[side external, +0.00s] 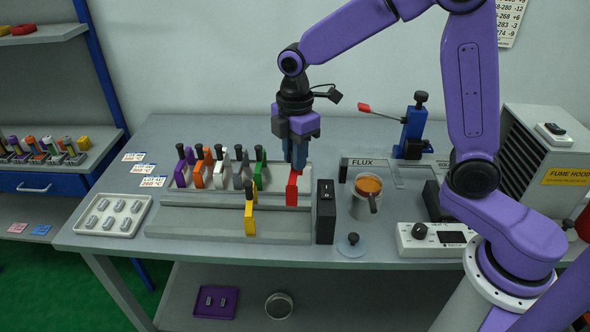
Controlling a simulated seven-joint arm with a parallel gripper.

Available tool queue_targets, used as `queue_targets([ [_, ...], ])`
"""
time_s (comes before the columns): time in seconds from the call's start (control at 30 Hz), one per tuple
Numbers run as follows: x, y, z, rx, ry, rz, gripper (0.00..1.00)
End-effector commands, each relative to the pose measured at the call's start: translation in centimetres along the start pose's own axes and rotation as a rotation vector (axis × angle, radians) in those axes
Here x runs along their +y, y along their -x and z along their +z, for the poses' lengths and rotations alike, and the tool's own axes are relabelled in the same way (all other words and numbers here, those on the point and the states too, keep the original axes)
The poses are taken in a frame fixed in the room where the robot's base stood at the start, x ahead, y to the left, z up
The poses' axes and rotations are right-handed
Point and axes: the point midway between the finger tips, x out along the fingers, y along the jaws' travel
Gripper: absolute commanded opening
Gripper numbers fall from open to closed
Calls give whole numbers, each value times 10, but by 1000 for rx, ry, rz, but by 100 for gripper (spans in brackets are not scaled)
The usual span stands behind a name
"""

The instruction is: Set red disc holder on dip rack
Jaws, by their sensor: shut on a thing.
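My gripper (298,163) points down over the right end of the grey rack (190,217) and is shut on the red disc holder (292,189). The red holder is upright below the fingers, and the fingers hide its top. It is at the rack's right end, close to the black block; I cannot tell whether it touches the rack. Purple, orange, white, grey and green holders (258,169) stand along the back of the rack. A yellow holder (250,218) stands farther forward, left of the red one.
A black switch box (325,211) stands just right of the red holder. Beyond it are a flux pot (367,190), a white control unit (432,238) and a blue stand (413,130). A tray of small parts (112,215) lies left.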

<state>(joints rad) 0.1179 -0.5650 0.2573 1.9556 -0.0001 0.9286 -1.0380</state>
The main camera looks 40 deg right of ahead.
Motion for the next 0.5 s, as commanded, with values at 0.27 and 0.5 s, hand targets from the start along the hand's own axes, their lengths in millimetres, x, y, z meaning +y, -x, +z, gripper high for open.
queue_targets([
  [0.27, 2, 60, -1, 5, 0, 9, 0],
  [0.5, 1, 135, 0, 4, -1, 7, 0],
])
